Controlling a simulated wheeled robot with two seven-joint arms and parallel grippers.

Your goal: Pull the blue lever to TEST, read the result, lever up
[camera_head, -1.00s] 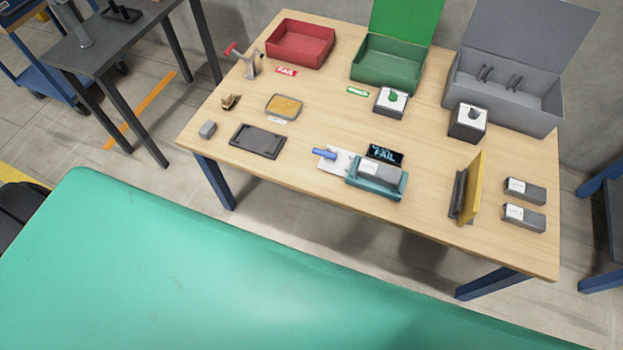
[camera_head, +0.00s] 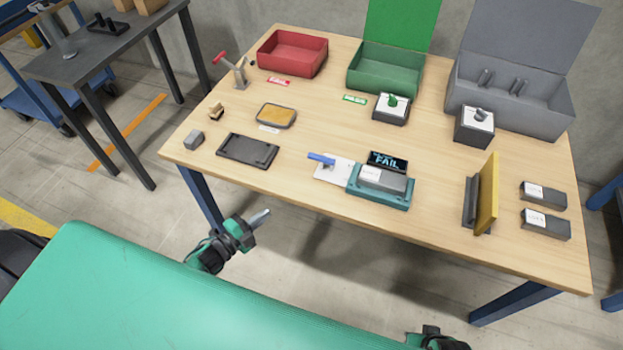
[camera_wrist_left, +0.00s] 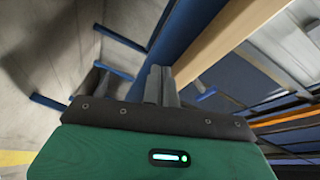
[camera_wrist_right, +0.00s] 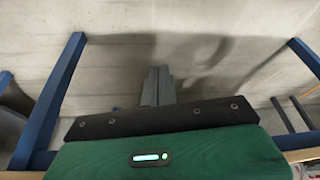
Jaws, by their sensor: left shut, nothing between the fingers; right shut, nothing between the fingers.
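The blue lever (camera_head: 321,159) points left from a white plate (camera_head: 334,172) beside the teal test fixture (camera_head: 381,202). I cannot read marks on the plate. A grey block with a white label (camera_head: 384,180) sits in the fixture. The dark display (camera_head: 388,161) behind it reads FAIL. My left gripper (camera_head: 262,215) is shut and empty, in front of the table edge, left of and apart from the lever; its fingers also show in the left wrist view (camera_wrist_left: 161,84). My right gripper (camera_wrist_right: 158,84) is shut and empty over the floor; only part of that arm shows in the head view.
Red bin (camera_head: 291,53), green bin (camera_head: 384,69) and grey bin (camera_head: 508,97) stand at the back. A yellow upright plate (camera_head: 487,194) and two grey blocks (camera_head: 543,196) are at right. A dark tray (camera_head: 247,150) lies left of the lever. Bare wood lies in front of it.

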